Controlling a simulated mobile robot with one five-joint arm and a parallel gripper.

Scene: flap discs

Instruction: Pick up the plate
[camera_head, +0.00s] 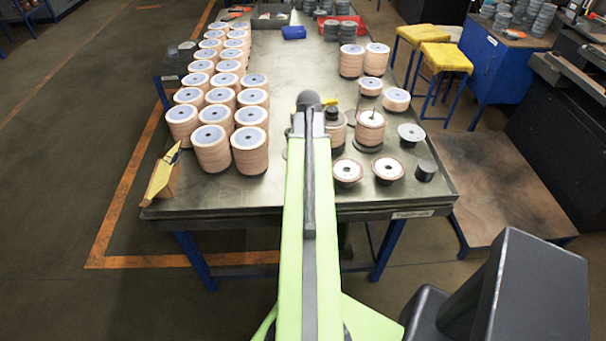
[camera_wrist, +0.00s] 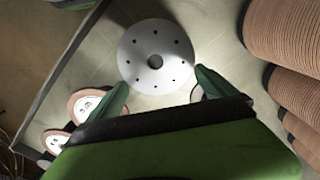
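The plate (camera_wrist: 155,57) is a flat, pale grey disc with a dark centre hole and a ring of small holes. It lies on the table, at the upper middle of the wrist view. My gripper (camera_wrist: 163,86) is open, its two green fingers spread apart at the plate's lower edge. Nothing is held between them. I cannot tell whether the fingers touch the plate. In the head view my green arm reaches over the table and hides the gripper's fingers; I cannot pick out this plate surely there.
Tall stacks of tan discs (camera_head: 211,150) fill the table's left side; ribbed stacks (camera_wrist: 285,45) also rise at the wrist view's right. Discs with white centres (camera_head: 388,169) and a dark cylinder (camera_head: 426,170) stand right of my arm. A yellow object (camera_head: 163,180) sits at the front-left corner.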

